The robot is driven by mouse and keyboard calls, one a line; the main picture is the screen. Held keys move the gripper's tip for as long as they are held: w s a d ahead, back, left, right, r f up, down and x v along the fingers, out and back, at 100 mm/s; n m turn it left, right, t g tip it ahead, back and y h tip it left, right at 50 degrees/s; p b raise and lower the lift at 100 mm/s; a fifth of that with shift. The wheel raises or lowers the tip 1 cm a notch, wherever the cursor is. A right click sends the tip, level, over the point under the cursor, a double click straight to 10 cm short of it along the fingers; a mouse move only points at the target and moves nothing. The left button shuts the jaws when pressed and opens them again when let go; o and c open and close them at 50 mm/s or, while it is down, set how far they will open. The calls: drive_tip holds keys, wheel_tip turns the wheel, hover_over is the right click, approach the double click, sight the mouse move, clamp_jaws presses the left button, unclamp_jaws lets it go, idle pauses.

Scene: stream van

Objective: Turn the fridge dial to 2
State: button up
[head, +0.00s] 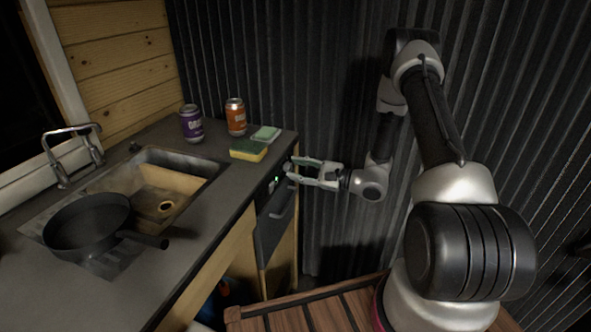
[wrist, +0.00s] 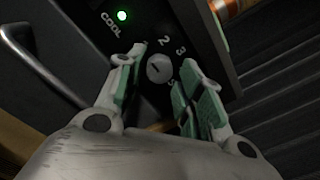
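The fridge (head: 273,222) is built in under the counter's right end. Its black panel shows in the wrist view with a lit green light, the word COOL and the digits 2 and 3 beside a small round grey dial (wrist: 160,69). A short dark mark shows on the dial's face; I cannot tell which digit it points at. My gripper (head: 289,170) is at the panel, pointing left in the head view. In the wrist view its green-padded fingers (wrist: 164,56) are apart, one on each side of the dial. I cannot tell whether they touch it. The head view hides the dial behind the fingers.
The fridge handle (wrist: 30,62) is left of the panel. On the counter (head: 222,190) above are a yellow-green sponge (head: 248,151), a pale green sponge (head: 266,134), an orange can (head: 236,117) and a purple can (head: 191,124). A pan (head: 88,222) rests over the sink.

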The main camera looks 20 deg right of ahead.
drive_tip(key=shift+w+a, duration=0.3)
drive_tip(key=shift+a, duration=0.15)
drive_tip(key=c, duration=0.8)
drive_tip(key=shift+o, duration=0.2)
drive_tip(key=shift+m, duration=0.3)
drive_tip(key=m, duration=0.4)
drive_tip(key=shift+m, duration=2)
